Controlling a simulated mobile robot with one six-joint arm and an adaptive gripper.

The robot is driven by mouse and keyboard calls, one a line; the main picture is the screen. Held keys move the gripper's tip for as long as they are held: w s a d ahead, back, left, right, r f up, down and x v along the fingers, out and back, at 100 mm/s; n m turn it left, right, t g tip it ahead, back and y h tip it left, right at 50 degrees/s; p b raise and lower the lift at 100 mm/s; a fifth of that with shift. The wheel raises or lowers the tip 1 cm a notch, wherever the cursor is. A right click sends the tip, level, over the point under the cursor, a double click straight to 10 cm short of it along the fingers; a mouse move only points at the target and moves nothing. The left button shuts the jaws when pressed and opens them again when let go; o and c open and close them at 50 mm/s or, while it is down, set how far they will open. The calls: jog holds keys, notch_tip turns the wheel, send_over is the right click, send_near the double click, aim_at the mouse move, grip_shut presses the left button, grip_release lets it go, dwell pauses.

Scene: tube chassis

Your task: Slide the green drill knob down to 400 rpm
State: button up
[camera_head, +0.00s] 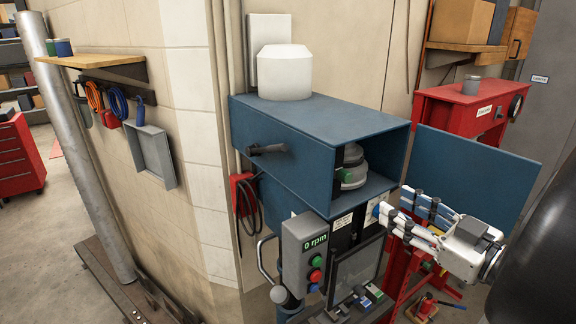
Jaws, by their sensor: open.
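The drill head is a blue box (300,125) with an open right end. Inside it, a green round piece (347,176) sits on the grey stepped pulley (352,165); I cannot tell whether this is the drill knob. Below, a grey control box (291,262) has a display (315,241) reading "0 rpm". Under the display are a green button (317,261), a red one and a blue one. My gripper (394,202) is open and empty, right of the control box and below the box's open end. Its fingers point left, apart from the green parts.
A blue cover panel (475,180) stands open just behind and above my gripper. A crank handle (268,272) hangs left of the control box. A red cabinet (460,112) stands behind.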

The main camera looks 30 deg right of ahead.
aim_at(349, 179)
jog(key=w, duration=0.5)
jog(key=w+p, duration=0.1)
jog(key=w, duration=0.4)
jog(key=w+a, duration=0.1)
jog(key=w, duration=0.4)
jog(key=shift+a+p, duration=0.1)
jog(key=shift+p, duration=0.3)
grip_shut()
